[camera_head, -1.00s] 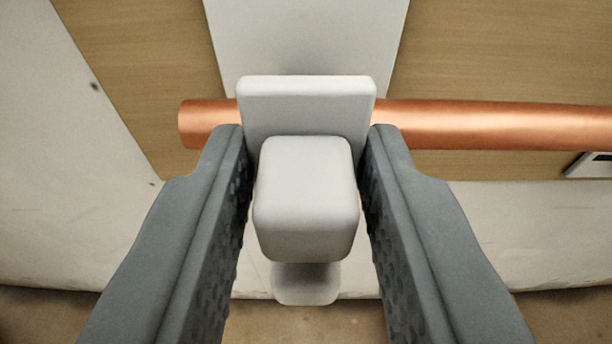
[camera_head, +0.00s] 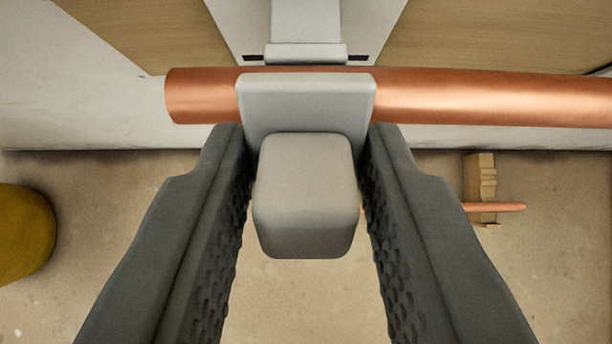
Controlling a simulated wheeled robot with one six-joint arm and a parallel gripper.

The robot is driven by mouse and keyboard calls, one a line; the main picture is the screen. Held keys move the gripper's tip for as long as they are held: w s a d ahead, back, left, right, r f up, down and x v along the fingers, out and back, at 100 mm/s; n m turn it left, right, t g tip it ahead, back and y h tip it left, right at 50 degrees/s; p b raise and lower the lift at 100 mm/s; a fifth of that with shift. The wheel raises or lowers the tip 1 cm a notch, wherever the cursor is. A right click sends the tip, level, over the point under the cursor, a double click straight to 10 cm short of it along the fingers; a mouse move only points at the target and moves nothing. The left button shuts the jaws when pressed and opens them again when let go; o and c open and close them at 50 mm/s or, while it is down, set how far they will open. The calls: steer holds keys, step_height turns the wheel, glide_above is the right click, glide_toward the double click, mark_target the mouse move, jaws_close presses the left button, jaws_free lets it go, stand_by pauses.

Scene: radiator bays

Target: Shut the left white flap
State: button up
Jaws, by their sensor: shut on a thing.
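The white flap (camera_head: 305,98) is a flat plate with a blocky rounded knob (camera_head: 305,195) facing me. It stands in the middle of the view, across the front of a thick copper pipe (camera_head: 470,97). My gripper (camera_head: 306,135) has one dark, textured finger on each side of the knob and is shut on it. Behind and above the pipe, a white bracket (camera_head: 305,30) sits against a pale upright panel. Whether the flap's plate touches the pipe or the bracket, I cannot tell. No second flap is in view.
Wood panels (camera_head: 490,35) stand on both sides behind the pipe, above a white wall base. The floor below is mostly clear. A mustard-yellow rounded thing (camera_head: 22,235) is at the left edge. A wooden block (camera_head: 480,185) with a thin copper rod lies at the right.

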steer(key=shift+w+r+g, duration=0.15)
steer(key=shift+w+g, duration=0.05)
steer(key=shift+g, duration=0.1)
steer(key=shift+w+r+g, duration=0.1)
steer(key=shift+w+g, duration=0.15)
steer(key=shift+g, duration=0.65)
steer(key=shift+w+r+g, duration=0.1)
steer(key=shift+w+g, duration=0.15)
steer(key=shift+g, duration=0.65)
steer(key=o, duration=0.8)
steer(key=shift+f, duration=0.1)
steer(key=v, duration=1.7)
steer(key=shift+w+r, duration=0.25)
steer(key=shift+r, duration=0.05)
